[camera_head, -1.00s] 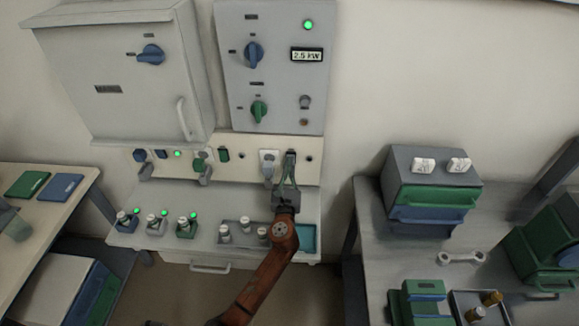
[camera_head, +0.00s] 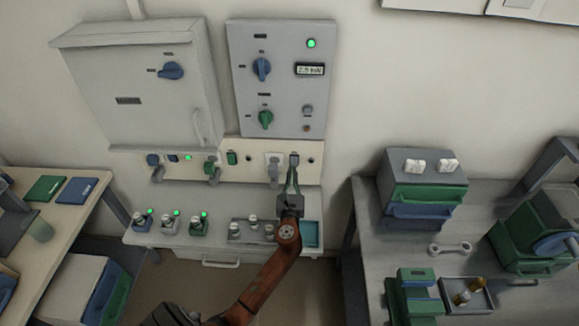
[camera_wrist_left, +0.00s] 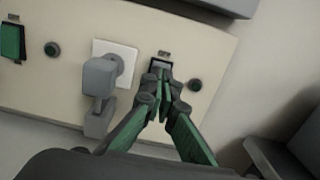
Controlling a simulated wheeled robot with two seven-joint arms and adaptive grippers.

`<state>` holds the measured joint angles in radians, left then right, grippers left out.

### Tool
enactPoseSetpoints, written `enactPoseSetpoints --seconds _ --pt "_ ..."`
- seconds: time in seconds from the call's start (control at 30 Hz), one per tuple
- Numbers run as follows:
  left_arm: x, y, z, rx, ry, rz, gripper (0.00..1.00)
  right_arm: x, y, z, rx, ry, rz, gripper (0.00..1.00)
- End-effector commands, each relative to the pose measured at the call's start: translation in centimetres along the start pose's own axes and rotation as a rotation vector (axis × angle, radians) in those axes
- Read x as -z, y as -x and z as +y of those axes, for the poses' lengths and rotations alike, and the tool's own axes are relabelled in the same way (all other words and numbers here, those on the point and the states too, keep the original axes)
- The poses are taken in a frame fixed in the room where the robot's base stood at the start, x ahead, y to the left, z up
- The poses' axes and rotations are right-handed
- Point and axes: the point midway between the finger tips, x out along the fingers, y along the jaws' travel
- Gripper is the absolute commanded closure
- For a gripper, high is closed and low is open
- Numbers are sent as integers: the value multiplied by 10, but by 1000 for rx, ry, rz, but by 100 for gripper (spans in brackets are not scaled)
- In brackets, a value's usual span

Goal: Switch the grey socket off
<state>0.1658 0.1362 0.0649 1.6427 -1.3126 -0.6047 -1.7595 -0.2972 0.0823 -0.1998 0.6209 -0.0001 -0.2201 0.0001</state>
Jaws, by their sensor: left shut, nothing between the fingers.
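The grey socket (camera_head: 273,160) is a pale plate with a grey plug in it, on the cream strip below the control panel. It also shows in the wrist view (camera_wrist_left: 115,58), where the plug (camera_wrist_left: 100,78) hangs down on its front. Just right of it is a small grey rocker switch (camera_head: 294,158), whose top shows in the wrist view (camera_wrist_left: 162,65). My left gripper (camera_head: 293,174) is shut and empty, its fingertips (camera_wrist_left: 163,80) at the lower part of this switch, which they partly hide. I cannot tell whether they touch. My right gripper is out of view.
A dark round lamp (camera_wrist_left: 195,85) sits right of the switch. A green switch (camera_head: 232,158) and more plugs are further left on the strip. A right table (camera_head: 370,230) holds drawers.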

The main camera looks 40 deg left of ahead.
Motion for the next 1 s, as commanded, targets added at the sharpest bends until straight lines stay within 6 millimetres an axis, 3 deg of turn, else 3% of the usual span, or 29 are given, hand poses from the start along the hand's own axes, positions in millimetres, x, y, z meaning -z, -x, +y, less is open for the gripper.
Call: enactPoseSetpoints --seconds 0.2,0.4,0.6,1.0 --pt "-11 50 1 0 1 0 100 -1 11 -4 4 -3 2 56" --pt "-16 79 1 -1 0 0 100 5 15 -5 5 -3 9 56" --pt "-17 89 1 0 1 0 100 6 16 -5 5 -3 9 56" --pt "-17 90 1 -1 0 -1 100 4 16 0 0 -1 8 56"
